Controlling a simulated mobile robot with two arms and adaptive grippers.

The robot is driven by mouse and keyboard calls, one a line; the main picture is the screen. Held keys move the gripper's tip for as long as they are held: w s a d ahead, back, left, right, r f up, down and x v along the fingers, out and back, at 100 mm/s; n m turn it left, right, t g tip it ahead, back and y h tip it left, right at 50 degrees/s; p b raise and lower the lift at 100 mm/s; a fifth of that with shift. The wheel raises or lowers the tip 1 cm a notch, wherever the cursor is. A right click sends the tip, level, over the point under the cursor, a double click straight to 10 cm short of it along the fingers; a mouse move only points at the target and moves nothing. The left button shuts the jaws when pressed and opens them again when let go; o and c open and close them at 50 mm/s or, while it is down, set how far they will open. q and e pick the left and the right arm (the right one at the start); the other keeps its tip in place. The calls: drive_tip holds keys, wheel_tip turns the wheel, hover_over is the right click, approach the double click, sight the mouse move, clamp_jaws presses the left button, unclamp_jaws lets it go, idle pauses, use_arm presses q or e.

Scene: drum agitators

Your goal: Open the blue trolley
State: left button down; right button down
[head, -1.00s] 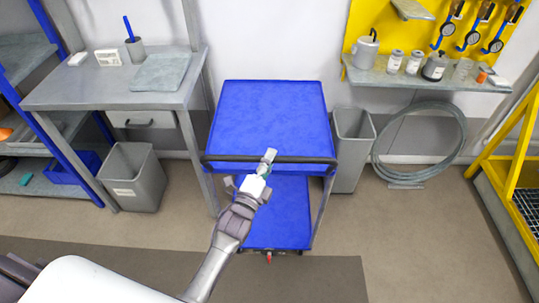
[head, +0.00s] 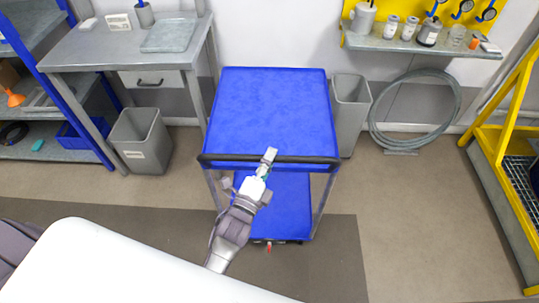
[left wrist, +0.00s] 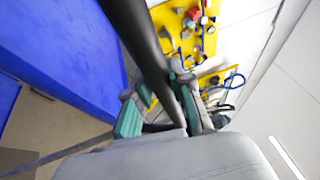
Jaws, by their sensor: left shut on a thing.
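The blue trolley (head: 268,108) stands in front of me in the head view, with a blue top tray and a blue lower shelf (head: 280,203). A black handle bar (head: 220,159) runs along its near edge. My left gripper (head: 265,167) is at the middle of this bar, shut on it. In the left wrist view the bar (left wrist: 138,35) passes between the green-padded fingers (left wrist: 160,108). The bar's gripped stretch is partly hidden by the fingers. My right gripper is in neither view.
A grey table (head: 120,58) and a grey bin (head: 141,140) stand left of the trolley. Another bin (head: 350,112) and a coiled hose (head: 414,110) are behind it to the right. A yellow frame (head: 496,120) is at the far right. The floor between is clear.

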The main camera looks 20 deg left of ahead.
use_arm(q)
drive_tip(key=c, duration=1)
unclamp_jaws()
drive_tip(key=shift+w, duration=0.1)
drive_tip(key=v, duration=1.2)
drive_tip(key=shift+f, duration=0.15)
drive_tip(key=shift+f, duration=0.1)
drive_tip(key=s+f+n+g, duration=0.4)
drive_tip(key=f+n+g, duration=0.1)
drive_tip(key=f, duration=0.9)
drive_tip(key=s+f+n+g, duration=0.4)
drive_tip(key=f, duration=1)
drive_tip(key=s+a+f+n+g, duration=0.2)
drive_tip(key=s+f+n+g, duration=0.1)
drive_tip(key=s+f, duration=0.2)
drive_tip(key=s+a+f+n+g+y, duration=0.1)
drive_tip(key=s+a+f+n+g, duration=0.2)
drive_tip(key=s+f, duration=0.3)
drive_tip(key=s+a+f+n+g+y, duration=0.1)
drive_tip(key=s+f, duration=0.4)
drive_tip(key=s, duration=0.6)
drive_tip(key=shift+s+a+f+n+g, duration=0.15)
drive_tip(key=shift+a+n+g, duration=0.25)
drive_tip(key=shift+g, duration=0.3)
drive_tip(key=shift+s+a+f+n+g, duration=0.1)
drive_tip(key=shift+s+a+n+g, duration=0.15)
drive_tip(key=shift+n+g, duration=0.35)
